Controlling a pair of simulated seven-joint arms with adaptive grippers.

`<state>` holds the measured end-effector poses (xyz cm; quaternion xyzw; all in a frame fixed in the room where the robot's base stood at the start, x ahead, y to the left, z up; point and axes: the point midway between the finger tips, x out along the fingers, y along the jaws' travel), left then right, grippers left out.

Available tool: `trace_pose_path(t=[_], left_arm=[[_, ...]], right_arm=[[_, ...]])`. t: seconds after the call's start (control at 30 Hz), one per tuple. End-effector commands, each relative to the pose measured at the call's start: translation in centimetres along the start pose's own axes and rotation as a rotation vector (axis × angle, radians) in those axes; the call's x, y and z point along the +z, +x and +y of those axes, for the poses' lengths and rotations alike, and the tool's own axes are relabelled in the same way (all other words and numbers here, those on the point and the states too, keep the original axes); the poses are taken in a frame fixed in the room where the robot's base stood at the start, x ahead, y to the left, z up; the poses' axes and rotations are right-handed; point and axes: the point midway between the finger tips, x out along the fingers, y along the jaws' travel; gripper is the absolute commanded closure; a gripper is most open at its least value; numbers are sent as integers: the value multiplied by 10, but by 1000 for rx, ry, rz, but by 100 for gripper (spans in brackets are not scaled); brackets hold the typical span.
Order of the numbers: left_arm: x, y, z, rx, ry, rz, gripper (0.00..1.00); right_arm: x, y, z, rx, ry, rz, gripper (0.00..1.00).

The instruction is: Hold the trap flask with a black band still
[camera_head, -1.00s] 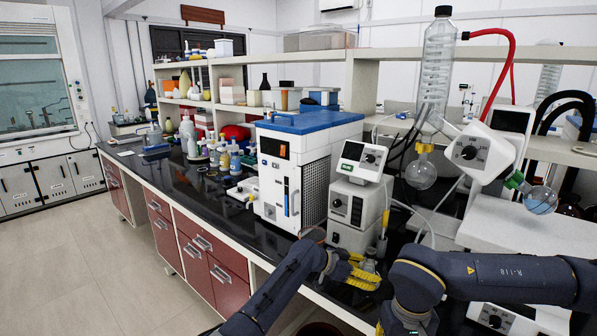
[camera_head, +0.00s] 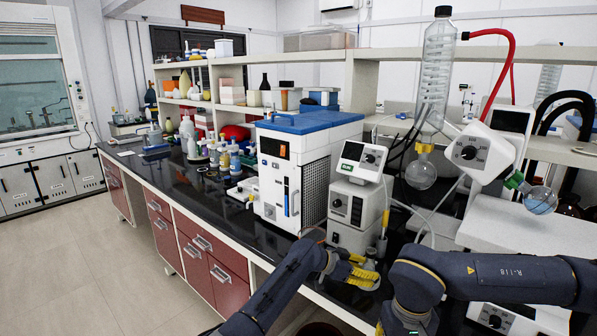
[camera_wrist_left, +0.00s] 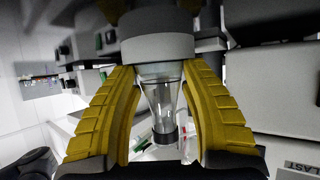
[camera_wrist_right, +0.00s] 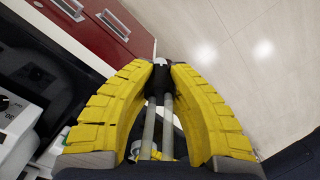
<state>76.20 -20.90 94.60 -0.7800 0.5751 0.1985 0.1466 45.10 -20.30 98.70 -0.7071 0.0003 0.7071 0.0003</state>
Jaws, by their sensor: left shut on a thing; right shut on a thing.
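A clear glass trap flask (camera_wrist_left: 160,95) with a dark band near its far end and a grey collar sits between the yellow fingers of my left gripper (camera_wrist_left: 163,128) in the left wrist view. The fingers flank the glass on both sides. In the head view my left gripper (camera_head: 362,276) is low on the bench beside the grey pump unit, and little of the flask shows. In the right wrist view my right gripper (camera_wrist_right: 160,72) is shut at its tips on a black piece (camera_wrist_right: 158,82) with two pale tubes. My right gripper is hidden in the head view.
A white-and-blue chiller (camera_head: 308,168) and a grey pump unit (camera_head: 356,205) stand behind my left gripper. A rotary evaporator (camera_head: 475,150) with a hanging flask (camera_head: 420,174) rises at the right. Red drawers (camera_head: 208,265) line the bench front; floor space is open at left.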

Motion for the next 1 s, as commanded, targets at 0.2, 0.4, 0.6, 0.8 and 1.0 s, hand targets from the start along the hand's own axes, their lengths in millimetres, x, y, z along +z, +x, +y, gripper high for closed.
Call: trace_pose_path(t=[0.2,0.4,0.6,0.8,1.0], left_arm=[[4,0,0,1,-1,-5,30],[2,0,0,0,0,-3,27],[1,-2,0,0,0,-1,27],[1,-19,-1,-1,2,-1,27],[2,-49,-2,-3,2,-1,27]], right_arm=[[0,0,0,0,0,0,100],[0,0,0,0,0,0,100],[0,0,0,0,0,0,100],[0,0,0,0,0,0,100],[0,0,0,0,0,0,100]])
